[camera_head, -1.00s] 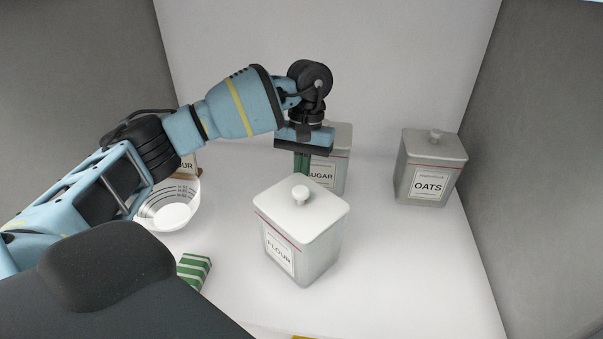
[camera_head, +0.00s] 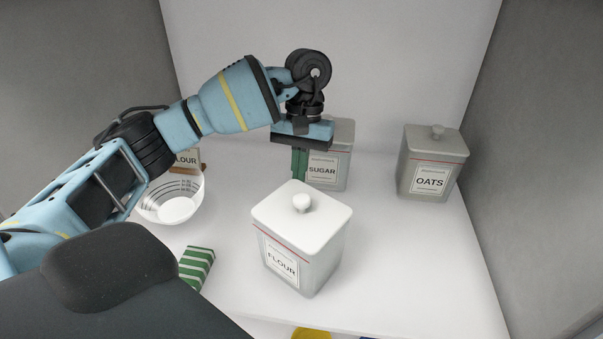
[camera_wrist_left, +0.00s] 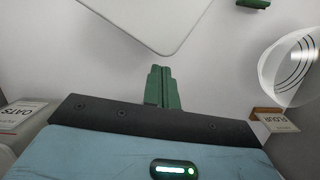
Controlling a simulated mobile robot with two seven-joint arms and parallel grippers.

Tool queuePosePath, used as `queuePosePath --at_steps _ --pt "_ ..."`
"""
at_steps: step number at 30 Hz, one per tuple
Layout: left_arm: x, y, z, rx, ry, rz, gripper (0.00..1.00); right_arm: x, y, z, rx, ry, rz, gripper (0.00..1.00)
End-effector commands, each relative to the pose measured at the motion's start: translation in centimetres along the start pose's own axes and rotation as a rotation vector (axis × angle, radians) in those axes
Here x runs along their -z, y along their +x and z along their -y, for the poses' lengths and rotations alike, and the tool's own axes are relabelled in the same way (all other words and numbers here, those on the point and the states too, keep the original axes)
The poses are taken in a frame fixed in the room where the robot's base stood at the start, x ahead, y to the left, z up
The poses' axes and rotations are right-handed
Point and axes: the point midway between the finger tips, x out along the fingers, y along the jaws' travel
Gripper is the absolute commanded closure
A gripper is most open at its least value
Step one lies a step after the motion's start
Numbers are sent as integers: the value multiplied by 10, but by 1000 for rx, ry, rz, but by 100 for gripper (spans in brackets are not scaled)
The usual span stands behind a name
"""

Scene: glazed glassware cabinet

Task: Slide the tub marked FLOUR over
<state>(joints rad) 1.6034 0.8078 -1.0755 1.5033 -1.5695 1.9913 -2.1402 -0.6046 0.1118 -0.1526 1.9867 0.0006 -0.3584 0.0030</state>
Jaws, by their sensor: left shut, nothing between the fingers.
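The FLOUR tub (camera_head: 318,262) is a pale square canister with a white knobbed lid and a red line, upright near the shelf's front. My left gripper (camera_head: 299,165) points down behind it, with its green fingers shut and empty. The tub's lid hides the lower finger ends in the head view. In the left wrist view the fingers (camera_wrist_left: 162,88) are close to the lid's edge (camera_wrist_left: 140,22); whether they touch the tub's wall I cannot tell. My right gripper is not in view.
The SUGAR tub (camera_head: 341,155) stands just behind my gripper. The OATS tub (camera_head: 432,165) stands at right. At left are a glass bowl (camera_head: 170,208), a FLOUR-labelled block (camera_head: 187,160) and a green striped box (camera_head: 196,267). A yellow round thing (camera_head: 312,333) shows below the front edge.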

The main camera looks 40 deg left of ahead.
Motion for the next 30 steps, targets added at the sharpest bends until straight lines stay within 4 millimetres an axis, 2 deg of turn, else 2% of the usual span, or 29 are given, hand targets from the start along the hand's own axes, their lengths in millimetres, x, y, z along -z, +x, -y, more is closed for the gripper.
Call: queuePosePath --at_steps 1,6,12,30 --pt "1 -8 -1 -2 1 -1 100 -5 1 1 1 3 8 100" --pt "0 -36 0 -2 -2 -4 100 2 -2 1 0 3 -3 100" --pt "0 -55 0 -1 0 -2 100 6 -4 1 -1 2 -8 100" --pt "0 -58 0 0 0 2 100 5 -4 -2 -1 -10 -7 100"
